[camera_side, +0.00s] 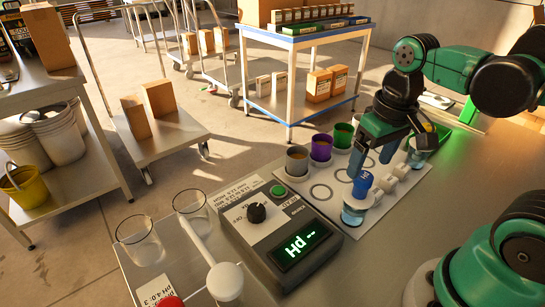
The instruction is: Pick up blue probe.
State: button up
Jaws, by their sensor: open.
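The blue probe (363,184) stands roughly upright on the white mat (322,204), just behind a clear dish with blue liquid (353,214). Whether it is inside the dish or behind it is hard to tell. My gripper (378,160) points down above the mat, its fingers spread apart and empty. The near finger is just above the top of the blue probe in the picture. I cannot tell whether it touches the probe. Small white pieces (388,182) are right of the probe.
Grey (297,160), purple (321,148) and green (343,135) cups stand at the mat's back edge. Empty glass beakers (138,240) and a white arm-like holder (224,281) are at left. Printed circles on the mat are bare.

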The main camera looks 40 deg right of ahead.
aim_at(365, 175)
jog(key=shift+w+f, duration=0.15)
jog(key=shift+f, duration=0.95)
jog(key=shift+w+f, duration=0.1)
jog(key=shift+f, duration=1)
grip_shut()
